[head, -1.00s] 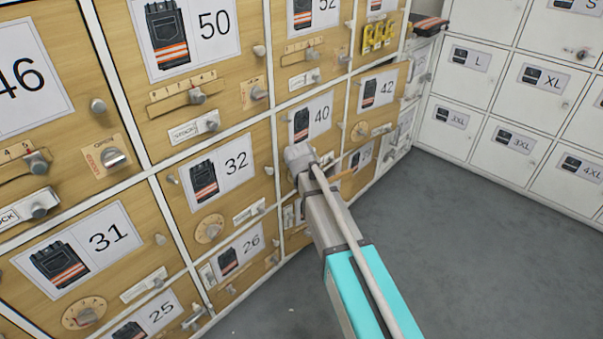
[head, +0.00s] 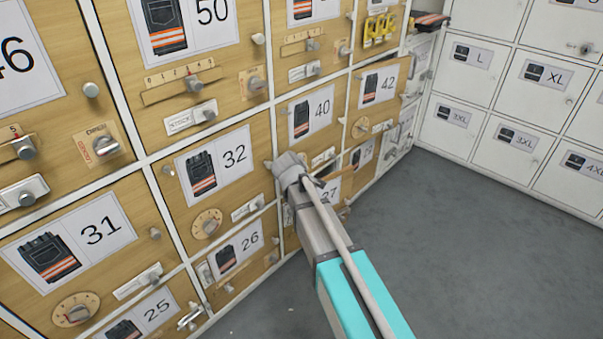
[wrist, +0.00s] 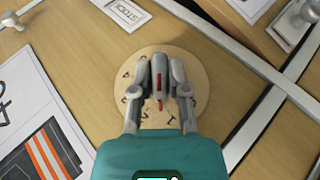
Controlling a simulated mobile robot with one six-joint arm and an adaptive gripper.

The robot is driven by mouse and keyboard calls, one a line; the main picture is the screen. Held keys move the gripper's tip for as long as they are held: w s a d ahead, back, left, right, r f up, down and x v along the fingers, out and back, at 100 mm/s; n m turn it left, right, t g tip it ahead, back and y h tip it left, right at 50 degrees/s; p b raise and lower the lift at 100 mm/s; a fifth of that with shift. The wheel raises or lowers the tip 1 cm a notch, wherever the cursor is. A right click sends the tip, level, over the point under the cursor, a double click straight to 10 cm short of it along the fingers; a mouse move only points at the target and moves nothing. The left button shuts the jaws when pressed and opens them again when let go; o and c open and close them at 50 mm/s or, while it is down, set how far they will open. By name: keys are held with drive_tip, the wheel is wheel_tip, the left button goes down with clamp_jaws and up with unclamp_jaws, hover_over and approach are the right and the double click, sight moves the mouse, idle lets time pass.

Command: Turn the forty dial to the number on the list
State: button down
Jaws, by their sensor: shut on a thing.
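The door marked 40 (head: 311,118) is in the middle of the head view, with a work-trouser picture on its card. My gripper (head: 287,165) is at the lower left of that door and hides its dial there. A red mark on the knob points toward the picture's bottom. No list shows in either view.
A STOCK plate (wrist: 122,12) lies above the dial in the wrist view. Neighbouring doors 32 (head: 216,165), 42 (head: 378,85) and 26 (head: 238,250) carry protruding knobs. White lockers (head: 480,65) stand at the right. The grey floor (head: 450,240) is clear.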

drive_tip(key=shift+s+a+f+t+h+b, duration=0.1)
drive_tip(key=shift+f+t+h+b, duration=0.25)
drive_tip(key=shift+t+b, duration=0.4)
drive_tip(key=shift+r+b, duration=0.2)
drive_tip(key=shift+b, duration=0.2)
drive_tip(key=shift+r+n+t+h, duration=0.1)
drive_tip(key=shift+n+t+h, duration=0.15)
drive_tip(key=shift+n, duration=0.05)
drive_tip(key=c, duration=0.6)
unclamp_jaws()
drive_tip(key=shift+r+p, duration=0.15)
drive_tip(key=shift+p, duration=0.4)
